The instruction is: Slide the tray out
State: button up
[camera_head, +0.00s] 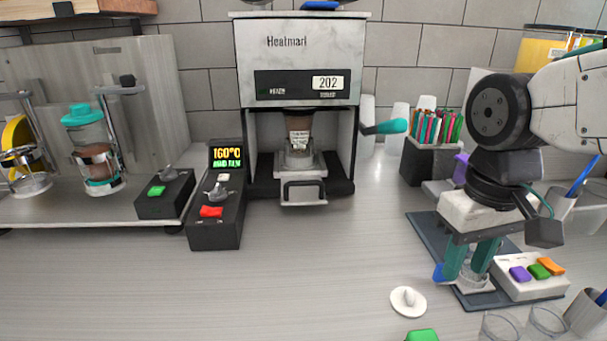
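The cup sealer (300,65) stands at the back centre, a pale box with a dark display reading 202. Its metal tray (302,172) sits in the lower opening, with the front end and a dark handle (303,190) facing me. A clear cup with brown contents (299,135) stands on the tray under the sealer head. My gripper (468,272) is at the right, well away from the tray, pointing down over a dark mat. Its two teal fingers are apart, above or around a small clear item that I cannot make out fully.
A teal lever (385,127) sticks out from the sealer's right side. Black control boxes (215,215) stand left of the tray. A button box (530,276), a white lid-like piece (408,300) and clear cups (499,325) lie at right. The counter before the tray is clear.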

jog(key=w+a+r+n, duration=0.1)
jog(key=w+a+n, duration=0.4)
jog(key=w+a, duration=0.45)
jog(key=n+t, duration=0.2)
jog(key=n, duration=0.9)
send_near(303, 182)
jog(key=f, duration=0.5)
jog(key=w+f, duration=0.1)
jog(key=f, duration=0.2)
jog(key=shift+w+d, duration=0.15)
grip_shut()
